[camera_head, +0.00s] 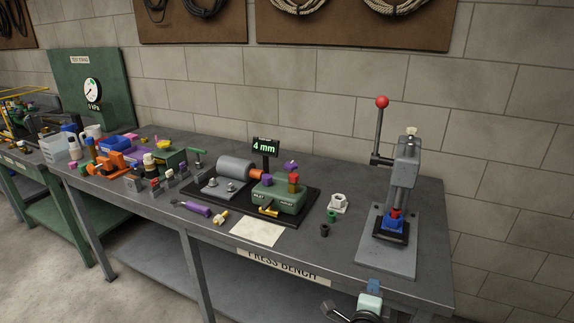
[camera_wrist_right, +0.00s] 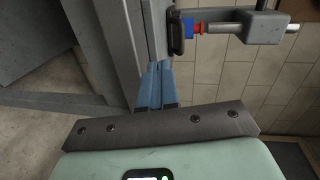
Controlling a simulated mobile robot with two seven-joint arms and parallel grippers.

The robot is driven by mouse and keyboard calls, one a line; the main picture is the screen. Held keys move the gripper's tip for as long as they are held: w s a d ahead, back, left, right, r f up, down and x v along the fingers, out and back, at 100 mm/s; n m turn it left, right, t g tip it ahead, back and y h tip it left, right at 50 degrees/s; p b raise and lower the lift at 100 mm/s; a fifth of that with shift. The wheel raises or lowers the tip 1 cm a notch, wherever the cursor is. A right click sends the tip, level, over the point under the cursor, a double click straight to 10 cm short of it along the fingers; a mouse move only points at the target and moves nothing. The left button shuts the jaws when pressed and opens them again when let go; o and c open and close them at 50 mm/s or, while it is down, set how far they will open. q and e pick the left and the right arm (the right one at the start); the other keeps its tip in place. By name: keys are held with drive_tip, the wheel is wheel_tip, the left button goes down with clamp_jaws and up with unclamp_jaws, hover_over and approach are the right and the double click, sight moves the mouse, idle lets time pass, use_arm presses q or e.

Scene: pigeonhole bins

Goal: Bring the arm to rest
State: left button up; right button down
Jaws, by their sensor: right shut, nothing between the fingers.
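My right gripper (camera_head: 374,286) shows at the bottom right of the head view, just off the front edge of the press bench (camera_head: 420,285). In the right wrist view its two blue fingers (camera_wrist_right: 157,68) lie together, shut with nothing between them. The bench edge and the press stand beyond the fingertips there. My left gripper is in neither view.
A lever press (camera_head: 402,180) with a red knob stands at the bench's right end, a blue part (camera_head: 395,220) on its base. A green block fixture (camera_head: 280,197), white paper (camera_head: 257,232) and several small parts lie further left. Bare bench top surrounds the press.

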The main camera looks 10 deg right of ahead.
drive_tip(key=s+a+f+n+g+y+p, duration=0.2)
drive_tip(key=s+f+n, duration=0.2)
drive_tip(key=f, duration=0.4)
drive_tip(key=s+a+f+n+g+y+p, duration=0.2)
drive_tip(key=s+f+n+g+y, duration=0.15)
drive_tip(key=f, duration=0.55)
drive_tip(key=s+a+f+n+g+y+p, duration=0.1)
drive_tip(key=s+a+f+n+g+p, duration=0.1)
drive_tip(key=s+f+n, duration=0.45)
drive_tip(key=s+a+f+n+g+y+p, duration=0.1)
drive_tip(key=s+a+f+n+g+y, duration=0.1)
drive_tip(key=s, duration=0.8)
drive_tip(key=s+a+f+n+g+y+p, duration=0.2)
drive_tip(key=s+a+f+g, duration=0.3)
drive_tip(key=s, duration=0.5)
drive_tip(key=shift+s+a+f+n+y, duration=0.3)
drive_tip(key=shift+a+n+y, duration=0.3)
drive_tip(key=shift+a, duration=0.35)
